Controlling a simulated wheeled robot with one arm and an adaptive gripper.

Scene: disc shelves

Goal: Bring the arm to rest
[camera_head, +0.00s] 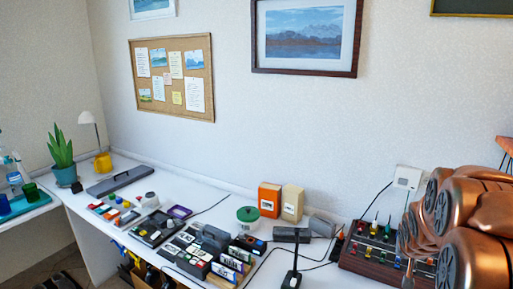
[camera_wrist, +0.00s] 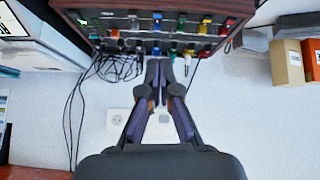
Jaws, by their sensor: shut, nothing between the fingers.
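My gripper (camera_wrist: 159,75) is in the middle of the wrist view, its two dark fingers shut together with nothing between them. I cannot tell whether the fingertips touch the panel. In the head view my copper-coloured arm is folded at the right edge, and the gripper itself does not show there.
The panel also shows in the head view (camera_head: 381,263), close to my arm. A black stand (camera_head: 294,256), orange box (camera_head: 269,199), cream box (camera_head: 291,203) and green-lidded pot (camera_head: 248,220) stand on the white desk (camera_head: 215,199). Dark cables hang near the wall socket (camera_wrist: 117,121).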

